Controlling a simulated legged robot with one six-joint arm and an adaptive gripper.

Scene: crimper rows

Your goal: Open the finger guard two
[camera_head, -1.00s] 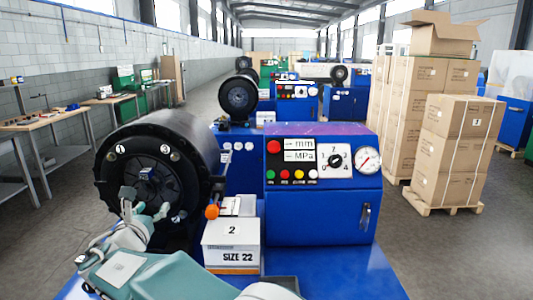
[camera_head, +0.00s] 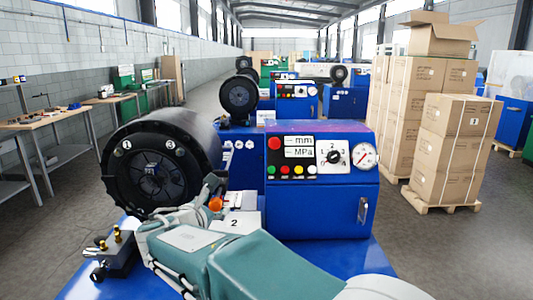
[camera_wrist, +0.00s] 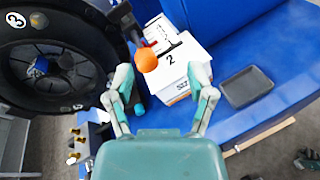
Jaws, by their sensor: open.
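The black crimper head (camera_head: 150,180) is a big round drum on the left in the head view, with marks 1 and 3 on its face. It also shows at the upper left in the wrist view (camera_wrist: 62,65). An orange ball knob (camera_wrist: 146,60) on a dark rod stands beside the drum; it also shows in the head view (camera_head: 215,204). I cannot tell for sure which part is finger guard two. My gripper (camera_wrist: 164,80) is open and empty. In the head view my arm partly hides the drum's right side.
A white box marked 2 (camera_wrist: 187,68) stands right of the knob, close to my fingers. A dark tray (camera_wrist: 247,87) lies on the blue machine. A block with brass fittings (camera_head: 114,256) sits at the front left. The blue control cabinet (camera_head: 320,205) rises on the right.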

